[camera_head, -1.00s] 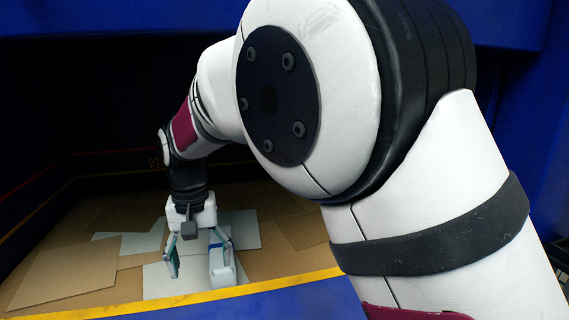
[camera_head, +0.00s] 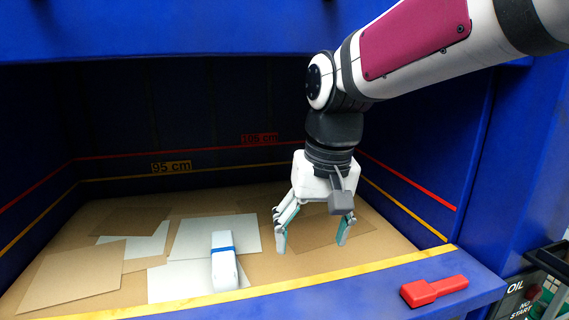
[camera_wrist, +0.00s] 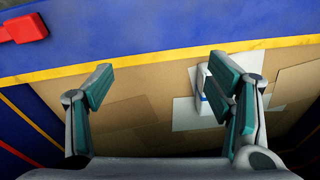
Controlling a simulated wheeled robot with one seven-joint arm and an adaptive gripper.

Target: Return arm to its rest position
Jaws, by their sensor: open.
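My gripper (camera_head: 313,235) is open and empty, pointing down above the cardboard-covered floor of the blue bin. In the wrist view, its two teal-padded fingers (camera_wrist: 168,93) are spread wide with nothing between them. A white carton with a blue band (camera_head: 224,264) stands on pale sheets to the left of my gripper, apart from it. In the wrist view, the carton (camera_wrist: 207,84) shows partly behind the right finger.
The blue bin has a front edge with a yellow stripe (camera_head: 275,290). A red handle-like object (camera_head: 433,290) lies on the front ledge at right. Cardboard sheets (camera_head: 75,273) lie flat on the bin floor. An oil-labelled box (camera_head: 520,298) stands at lower right.

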